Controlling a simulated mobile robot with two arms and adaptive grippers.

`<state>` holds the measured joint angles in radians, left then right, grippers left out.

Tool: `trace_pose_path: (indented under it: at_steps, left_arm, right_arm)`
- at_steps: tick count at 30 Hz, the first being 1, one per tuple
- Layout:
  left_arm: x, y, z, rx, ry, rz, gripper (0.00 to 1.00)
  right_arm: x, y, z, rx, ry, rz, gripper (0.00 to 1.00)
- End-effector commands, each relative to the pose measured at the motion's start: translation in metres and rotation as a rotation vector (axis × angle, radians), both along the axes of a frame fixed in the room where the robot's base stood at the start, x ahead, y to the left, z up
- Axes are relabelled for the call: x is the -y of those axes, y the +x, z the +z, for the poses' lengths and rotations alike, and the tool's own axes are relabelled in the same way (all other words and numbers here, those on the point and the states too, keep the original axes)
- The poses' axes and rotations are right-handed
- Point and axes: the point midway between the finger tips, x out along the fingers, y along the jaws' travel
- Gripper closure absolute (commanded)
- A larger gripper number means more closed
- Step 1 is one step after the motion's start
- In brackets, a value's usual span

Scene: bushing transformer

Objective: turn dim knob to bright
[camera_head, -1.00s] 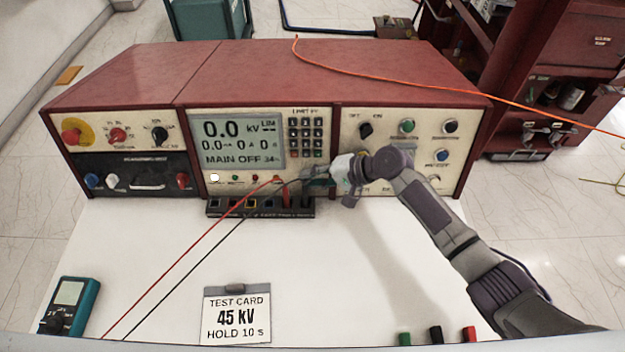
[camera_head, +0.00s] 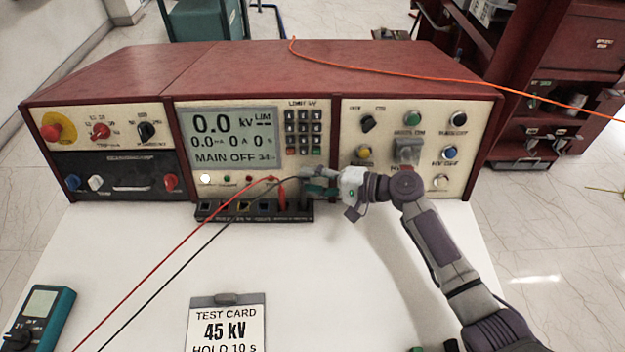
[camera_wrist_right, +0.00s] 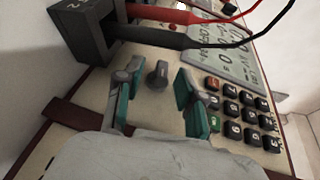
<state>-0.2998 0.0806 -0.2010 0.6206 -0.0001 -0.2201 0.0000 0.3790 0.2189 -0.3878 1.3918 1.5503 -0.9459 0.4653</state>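A small dark grey knob (camera_wrist_right: 157,75) on the cream panel shows in the right wrist view, between the number keypad and the black terminal block. I cannot read a label on it. My right gripper (camera_wrist_right: 156,98) is open, with its teal-padded fingers apart on either side of the knob. No contact with the knob is clear. In the head view my right gripper (camera_head: 310,186) is at the panel below the keypad and hides the knob. The display (camera_head: 233,137) reads 0.0 kV and MAIN OFF. My left gripper is not in view.
Red and black leads (camera_head: 165,268) run from the terminal block (camera_head: 225,213) across the white table. The keypad (camera_head: 303,130) is just above my right gripper. A test card (camera_head: 227,325) and a teal meter (camera_head: 40,315) are near the front. An orange cable (camera_head: 400,72) crosses the console top.

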Motion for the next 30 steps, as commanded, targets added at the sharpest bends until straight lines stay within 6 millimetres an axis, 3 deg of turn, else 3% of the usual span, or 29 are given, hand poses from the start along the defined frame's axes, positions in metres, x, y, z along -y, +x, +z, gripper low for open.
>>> trace_pose_path:
  at_steps: [10,24,30]
  left_arm:
    - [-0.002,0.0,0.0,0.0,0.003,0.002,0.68]
    - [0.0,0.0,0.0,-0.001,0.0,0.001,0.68]
    - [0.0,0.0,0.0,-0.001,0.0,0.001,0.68]
  right_arm:
    - [0.01,-0.003,0.002,0.0,0.0,-0.002,0.61]
    - [0.094,-0.033,0.021,0.0,-0.002,-0.002,0.61]
    - [0.109,-0.039,0.026,0.0,-0.001,0.0,0.61]
